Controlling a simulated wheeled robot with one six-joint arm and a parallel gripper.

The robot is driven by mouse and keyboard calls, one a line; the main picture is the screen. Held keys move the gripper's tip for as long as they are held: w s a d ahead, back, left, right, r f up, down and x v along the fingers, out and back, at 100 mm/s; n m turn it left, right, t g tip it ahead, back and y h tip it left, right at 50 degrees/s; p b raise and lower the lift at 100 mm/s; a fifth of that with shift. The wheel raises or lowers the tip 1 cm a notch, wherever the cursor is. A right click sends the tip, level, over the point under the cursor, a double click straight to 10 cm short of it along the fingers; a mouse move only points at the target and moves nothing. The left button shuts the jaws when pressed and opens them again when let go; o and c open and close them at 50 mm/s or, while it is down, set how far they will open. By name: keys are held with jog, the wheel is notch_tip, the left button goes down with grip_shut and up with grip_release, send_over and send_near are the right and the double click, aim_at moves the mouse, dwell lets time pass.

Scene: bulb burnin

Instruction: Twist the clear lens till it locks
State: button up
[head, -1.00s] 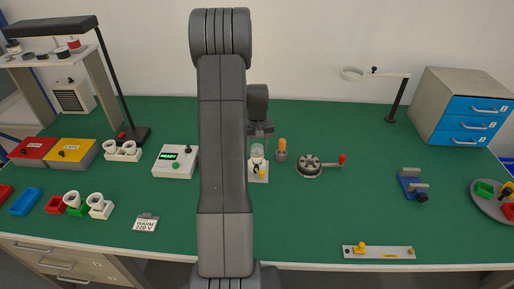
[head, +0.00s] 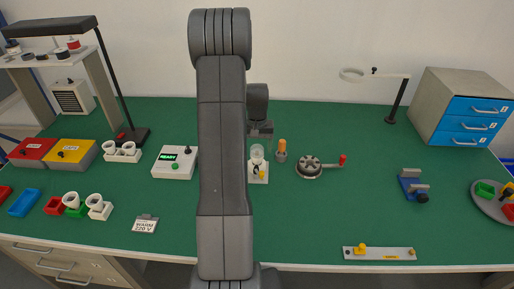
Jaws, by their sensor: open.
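The clear lens (head: 257,152) sits on top of a small white fixture (head: 258,176) near the middle of the bench, just right of my arm. A small yellow part (head: 262,175) shows at the front of the fixture. My gripper (head: 260,133) is open and appears empty, above and behind the lens, apart from it in the picture. Its fingers are small and partly unclear at this distance. Whether the lens is locked cannot be told from here.
An orange-topped post (head: 282,151) stands close to the right of the fixture, then a round crank device (head: 310,168). A control box (head: 175,161) with a green display reading READY is to the left.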

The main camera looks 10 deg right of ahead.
aim_at(257, 147)
notch_tip(257, 147, up, 14)
jog(key=b, duration=0.1)
jog(key=shift+f, duration=0.25)
notch_tip(257, 147, down, 14)
jog(key=shift+f+p, duration=0.1)
jog(key=shift+p, duration=0.55)
jog(key=shift+w+n, duration=0.1)
jog(key=shift+n, duration=0.9)
